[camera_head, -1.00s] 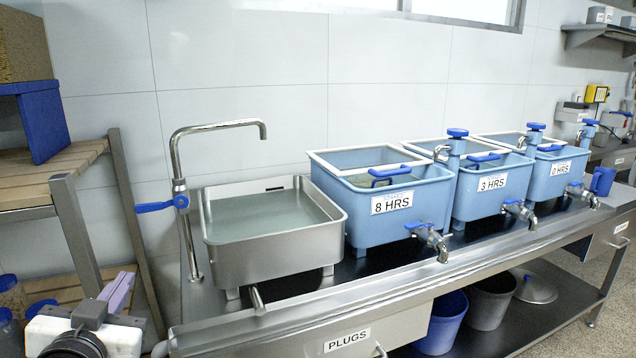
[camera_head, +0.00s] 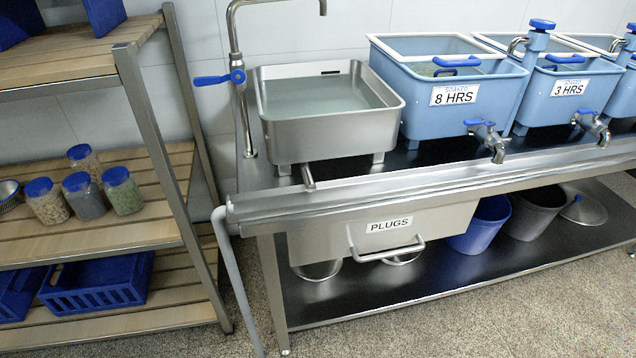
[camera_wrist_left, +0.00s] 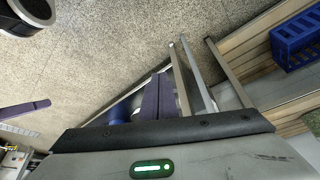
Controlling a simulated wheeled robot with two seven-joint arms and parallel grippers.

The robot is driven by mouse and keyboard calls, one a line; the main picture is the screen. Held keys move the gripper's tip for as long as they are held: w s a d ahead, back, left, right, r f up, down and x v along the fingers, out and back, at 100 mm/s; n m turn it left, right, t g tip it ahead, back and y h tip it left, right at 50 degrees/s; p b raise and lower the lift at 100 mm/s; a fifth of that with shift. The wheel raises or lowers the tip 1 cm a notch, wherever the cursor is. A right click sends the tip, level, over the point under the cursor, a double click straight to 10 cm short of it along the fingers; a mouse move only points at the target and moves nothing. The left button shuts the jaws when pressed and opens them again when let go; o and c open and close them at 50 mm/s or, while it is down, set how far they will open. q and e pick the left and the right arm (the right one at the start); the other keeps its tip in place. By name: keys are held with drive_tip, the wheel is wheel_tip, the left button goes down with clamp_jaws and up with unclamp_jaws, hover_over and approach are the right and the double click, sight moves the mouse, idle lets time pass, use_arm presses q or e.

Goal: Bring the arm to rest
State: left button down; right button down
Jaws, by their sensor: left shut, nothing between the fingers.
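My left gripper (camera_wrist_left: 155,98) shows in the left wrist view, with its purple fingers together and nothing between them. No gripper shows in the head view now. A purple bar (camera_wrist_left: 25,108) at the left edge of the left wrist view looks like a finger of my right gripper; its jaw state cannot be made out.
A steel bench (camera_head: 330,195) carries a steel basin (camera_head: 325,115) and blue tanks, including the 8 HRS tank (camera_head: 455,105). A wooden shelf rack (camera_head: 110,235) holds jars and a blue crate (camera_head: 98,282).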

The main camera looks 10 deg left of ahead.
use_arm(q)
drive_tip(key=w+d+f+t+h, duration=0.1)
drive_tip(key=w+d+f+t, duration=0.1)
drive_tip(key=d+f+t, duration=0.2)
wheel_tip(320, 180, down, 3)
drive_tip(key=shift+w+d+f+h+p, duration=0.15)
drive_tip(key=shift+w+d+h+p, duration=0.15)
drive_tip(key=shift+d+h, duration=0.15)
idle(0.6)
